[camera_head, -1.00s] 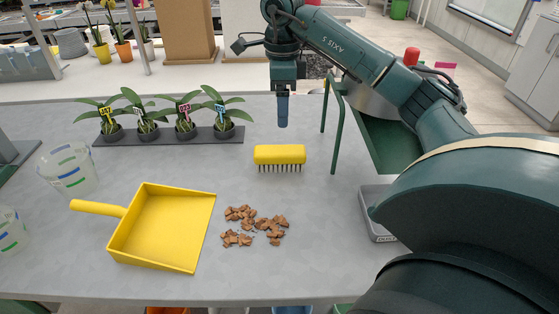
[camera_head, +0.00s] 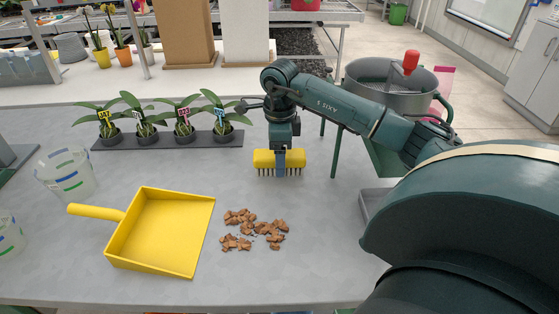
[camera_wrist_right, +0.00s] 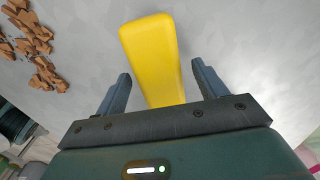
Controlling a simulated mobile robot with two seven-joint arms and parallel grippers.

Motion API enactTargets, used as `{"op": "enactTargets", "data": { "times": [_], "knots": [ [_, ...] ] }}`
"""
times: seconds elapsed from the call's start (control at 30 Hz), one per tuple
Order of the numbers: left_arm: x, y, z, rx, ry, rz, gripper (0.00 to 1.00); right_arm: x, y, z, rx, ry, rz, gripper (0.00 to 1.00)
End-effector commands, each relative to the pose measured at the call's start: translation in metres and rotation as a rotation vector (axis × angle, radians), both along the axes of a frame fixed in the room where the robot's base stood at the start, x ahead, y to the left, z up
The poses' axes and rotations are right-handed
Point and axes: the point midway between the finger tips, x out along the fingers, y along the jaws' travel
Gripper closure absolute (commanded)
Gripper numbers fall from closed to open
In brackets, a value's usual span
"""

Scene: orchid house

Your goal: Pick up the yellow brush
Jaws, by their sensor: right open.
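The yellow brush (camera_head: 263,158) stands bristles down on the grey bench, behind the heap of brown chips. My right gripper (camera_head: 283,172) is at the brush in the head view and hides part of its front. In the right wrist view the brush's yellow top (camera_wrist_right: 152,55) lies between the two open fingers of my right gripper (camera_wrist_right: 160,88). A gap shows on the right of the brush, and a smaller one on the left. My left gripper is not in view.
A yellow dustpan (camera_head: 165,235) and brown chips (camera_head: 250,228) lie nearer the front of the bench (camera_head: 320,270). Potted orchids on a dark tray (camera_head: 170,140) stand behind left. Clear cups (camera_head: 65,175) stand at the left. A large grey pan (camera_head: 375,85) is at the back right.

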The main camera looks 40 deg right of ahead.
Motion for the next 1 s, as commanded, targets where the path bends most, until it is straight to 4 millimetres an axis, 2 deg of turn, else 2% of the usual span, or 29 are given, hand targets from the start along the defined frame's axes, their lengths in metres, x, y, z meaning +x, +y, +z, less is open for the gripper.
{"op": "enactTargets", "data": {
  "times": [0.2,0.77,1.0],
  "knots": [
    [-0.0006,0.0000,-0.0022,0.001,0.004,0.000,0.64,0.0003,0.0001,-0.0001,0.000,-0.001,0.000,0.31],
    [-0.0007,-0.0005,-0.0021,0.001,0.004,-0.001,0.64,0.0003,0.0000,0.0003,0.000,-0.001,0.000,0.77],
    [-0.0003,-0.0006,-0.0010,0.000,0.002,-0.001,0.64,0.0005,0.0000,0.0016,0.001,-0.002,0.000,0.78]
  ]
}}
